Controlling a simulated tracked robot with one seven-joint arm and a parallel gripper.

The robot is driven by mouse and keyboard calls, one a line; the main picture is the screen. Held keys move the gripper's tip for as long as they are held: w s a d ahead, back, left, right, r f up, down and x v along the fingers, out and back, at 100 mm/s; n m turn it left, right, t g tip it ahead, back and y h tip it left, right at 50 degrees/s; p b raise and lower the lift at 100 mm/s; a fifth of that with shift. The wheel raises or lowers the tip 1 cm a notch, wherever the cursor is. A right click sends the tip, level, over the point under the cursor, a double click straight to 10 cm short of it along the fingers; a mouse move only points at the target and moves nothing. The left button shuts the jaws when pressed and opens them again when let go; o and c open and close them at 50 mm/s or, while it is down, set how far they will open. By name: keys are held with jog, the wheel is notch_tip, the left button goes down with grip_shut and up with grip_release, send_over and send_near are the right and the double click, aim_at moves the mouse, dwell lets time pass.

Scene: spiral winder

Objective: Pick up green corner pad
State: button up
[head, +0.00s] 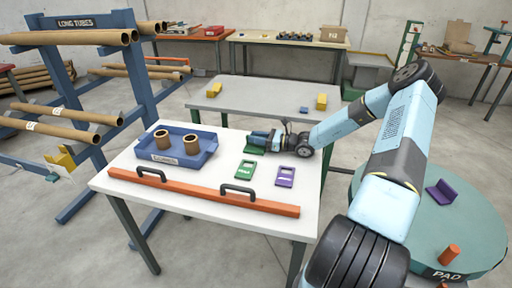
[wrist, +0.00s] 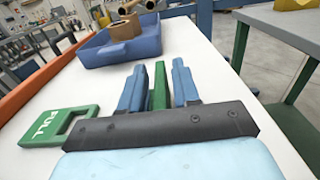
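The green corner pad (head: 253,150) is on the white table, behind the green tag, and is partly covered by my gripper. In the wrist view its narrow green upright part (wrist: 159,87) stands between my two blue fingers. My gripper (head: 260,139) is low over the table, coming in from the right, with its fingers (wrist: 158,88) on either side of the pad. Thin gaps seem to show between the pad and both fingers, so the gripper looks open around it. The pad's lower part is hidden in the wrist view.
A green tag marked PULL (wrist: 58,125) and a purple tag (head: 285,176) lie nearby. A blue tray (head: 176,159) with two brown tube pieces stands left. An orange bar (head: 200,192) with handles runs along the front edge. A purple corner pad (head: 441,191) sits on the round table.

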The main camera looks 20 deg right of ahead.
grip_shut()
